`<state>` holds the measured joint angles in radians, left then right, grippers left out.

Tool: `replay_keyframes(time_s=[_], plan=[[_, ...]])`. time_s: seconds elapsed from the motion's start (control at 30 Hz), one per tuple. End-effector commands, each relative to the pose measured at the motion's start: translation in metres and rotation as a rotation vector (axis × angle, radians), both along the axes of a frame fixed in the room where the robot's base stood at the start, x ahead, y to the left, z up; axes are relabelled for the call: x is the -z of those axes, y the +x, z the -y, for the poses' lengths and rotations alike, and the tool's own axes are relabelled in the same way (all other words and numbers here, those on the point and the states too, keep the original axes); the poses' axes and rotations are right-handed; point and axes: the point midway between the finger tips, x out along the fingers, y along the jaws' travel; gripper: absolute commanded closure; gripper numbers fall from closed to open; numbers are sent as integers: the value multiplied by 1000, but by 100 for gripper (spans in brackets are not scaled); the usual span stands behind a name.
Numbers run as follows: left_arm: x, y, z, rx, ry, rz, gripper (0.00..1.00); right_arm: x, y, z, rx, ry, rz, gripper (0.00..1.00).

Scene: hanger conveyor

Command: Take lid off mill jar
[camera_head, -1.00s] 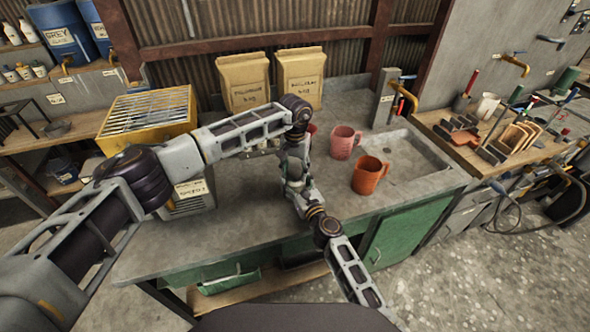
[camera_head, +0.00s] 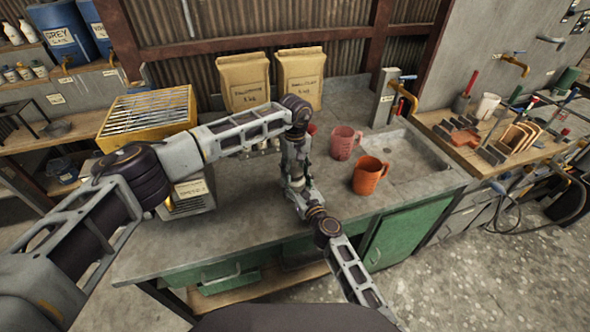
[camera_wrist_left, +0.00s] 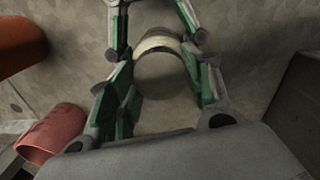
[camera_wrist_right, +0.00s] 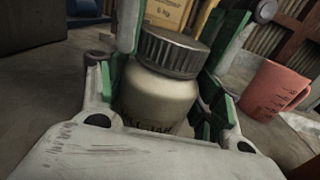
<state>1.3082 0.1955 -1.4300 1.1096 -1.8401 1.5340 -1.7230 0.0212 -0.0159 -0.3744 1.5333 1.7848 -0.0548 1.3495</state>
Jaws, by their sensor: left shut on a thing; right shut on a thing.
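The mill jar (camera_wrist_right: 155,98) is cream, with dark lettering low on its body, and appears upright in the right wrist view. Its dark grey ridged lid (camera_wrist_right: 174,50) sits on its top. My right gripper (camera_wrist_right: 165,112) is shut around the jar's body from the front. My left gripper (camera_wrist_left: 160,78) comes down from above, and its green-padded fingers are shut on either side of the round lid. A cream edge of the jar (camera_wrist_left: 158,43) shows beside the lid in the left wrist view. In the head view my arms hide the jar.
A pink jug (camera_head: 344,142) and an orange jug (camera_head: 368,175) stand to the right on the counter (camera_head: 250,228). Two paper bags (camera_head: 245,82) stand at the back. A yellow grated box (camera_head: 150,112) and a labelled grey box (camera_head: 192,196) are at left.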

Motion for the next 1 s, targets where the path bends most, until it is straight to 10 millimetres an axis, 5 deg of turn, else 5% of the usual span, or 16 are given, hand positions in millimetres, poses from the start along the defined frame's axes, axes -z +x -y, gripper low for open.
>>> replay_keyframes(time_s=[1.0], plan=[[-1,1,-1,-811,0,2,79,0,0,1,1,0,-1,100]])
